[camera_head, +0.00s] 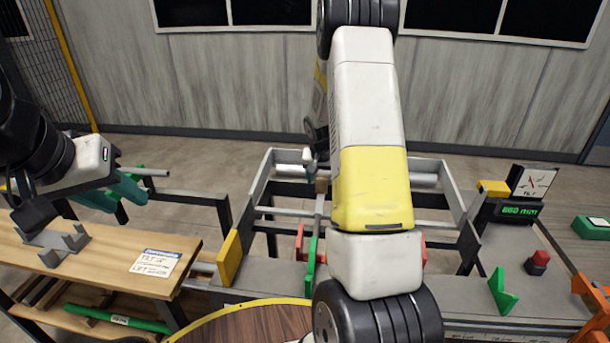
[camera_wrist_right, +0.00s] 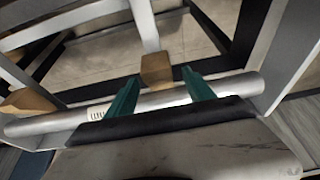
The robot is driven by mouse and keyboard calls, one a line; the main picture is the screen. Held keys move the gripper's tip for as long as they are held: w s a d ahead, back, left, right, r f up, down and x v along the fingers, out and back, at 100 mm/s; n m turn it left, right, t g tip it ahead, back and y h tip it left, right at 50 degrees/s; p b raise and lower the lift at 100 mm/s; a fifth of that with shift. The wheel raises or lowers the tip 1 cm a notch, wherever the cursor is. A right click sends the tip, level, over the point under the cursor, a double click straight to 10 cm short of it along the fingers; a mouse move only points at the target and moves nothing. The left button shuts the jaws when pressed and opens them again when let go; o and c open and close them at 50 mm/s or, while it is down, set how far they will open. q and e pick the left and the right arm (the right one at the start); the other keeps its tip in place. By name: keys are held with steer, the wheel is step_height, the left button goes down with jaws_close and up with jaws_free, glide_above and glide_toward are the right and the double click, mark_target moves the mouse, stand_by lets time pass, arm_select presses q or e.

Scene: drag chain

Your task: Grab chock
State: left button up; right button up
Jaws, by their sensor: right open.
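A tan wooden block (camera_wrist_right: 157,70), which looks like the chock, is at the end of a light bar in the right wrist view, just ahead of a grey metal tube. A small brown block, likely the same one, shows beside my right arm in the head view (camera_head: 321,187). My right gripper (camera_wrist_right: 160,92) is open. Its two teal fingers point toward the block from either side, with a gap; I cannot tell whether they touch it. In the head view my right arm hides most of this gripper. My left gripper (camera_head: 126,190) is above the wooden bench, its opening unclear.
A second tan block (camera_wrist_right: 28,102) lies at the left of the right wrist view. A grey metal frame (camera_head: 262,190) surrounds the right gripper's work area. The wooden bench (camera_head: 110,250) holds a grey bracket (camera_head: 60,245) and a paper label (camera_head: 155,262). A red button (camera_head: 537,262) stands at right.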

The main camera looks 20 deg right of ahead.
steer(key=shift+x, duration=0.95)
steer(key=shift+c, duration=0.2)
jaws_close()
steer(key=shift+r, duration=0.1)
